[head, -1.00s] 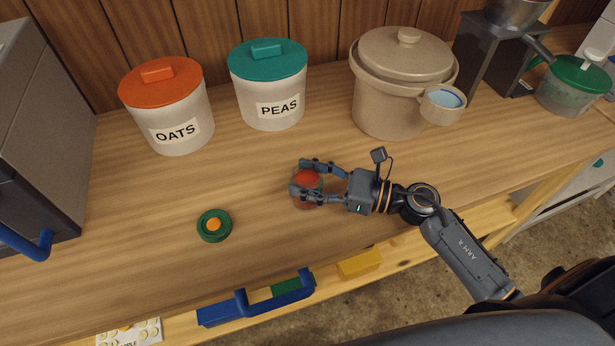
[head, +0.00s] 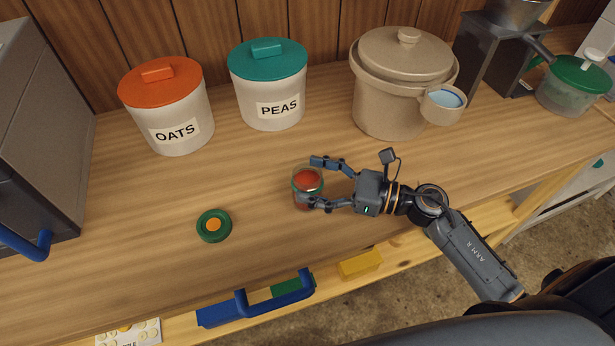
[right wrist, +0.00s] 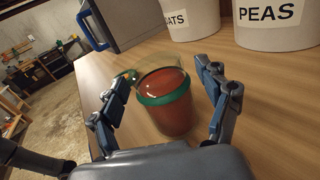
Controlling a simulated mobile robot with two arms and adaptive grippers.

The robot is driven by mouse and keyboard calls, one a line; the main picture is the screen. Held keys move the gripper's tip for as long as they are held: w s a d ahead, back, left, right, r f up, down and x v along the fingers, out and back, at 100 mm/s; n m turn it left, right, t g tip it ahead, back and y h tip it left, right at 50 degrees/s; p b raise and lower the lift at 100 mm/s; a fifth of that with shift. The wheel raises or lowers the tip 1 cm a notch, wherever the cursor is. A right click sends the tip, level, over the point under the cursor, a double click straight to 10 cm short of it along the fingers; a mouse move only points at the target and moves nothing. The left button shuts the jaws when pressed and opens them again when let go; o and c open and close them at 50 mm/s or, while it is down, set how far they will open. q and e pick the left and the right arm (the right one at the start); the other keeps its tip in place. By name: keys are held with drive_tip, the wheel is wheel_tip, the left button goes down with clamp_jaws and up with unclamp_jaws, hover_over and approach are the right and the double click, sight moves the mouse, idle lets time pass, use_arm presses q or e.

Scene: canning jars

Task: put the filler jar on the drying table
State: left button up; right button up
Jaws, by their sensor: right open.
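A small glass jar (head: 304,188) with red-orange contents and a green band stands upright on the wooden counter (head: 140,200). It has no lid on. It also shows in the right wrist view (right wrist: 165,110), between the fingers. My right gripper (head: 316,182) is open, with its fingertips on either side of the jar; I cannot tell whether a finger touches it. The right gripper's fingers (right wrist: 163,95) are well spread in the right wrist view. A green lid with an orange centre (head: 213,225) lies on the counter left of the jar. My left gripper is not in view.
Canisters labelled OATS (head: 175,115) and PEAS (head: 270,95), a beige crock (head: 385,105) and a grey mill (head: 490,60) stand along the back. A grey box (head: 45,110) with a blue handle stands at left. The counter's front is mostly clear.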

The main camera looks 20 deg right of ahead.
drive_tip(key=b+v, duration=0.1)
drive_tip(key=v, duration=0.4)
drive_tip(key=shift+s+d+f, duration=0.15)
drive_tip(key=shift+d, duration=0.05)
drive_tip(key=shift+s+d, duration=0.2)
drive_tip(key=shift+d, duration=0.05)
drive_tip(key=shift+s, duration=0.1)
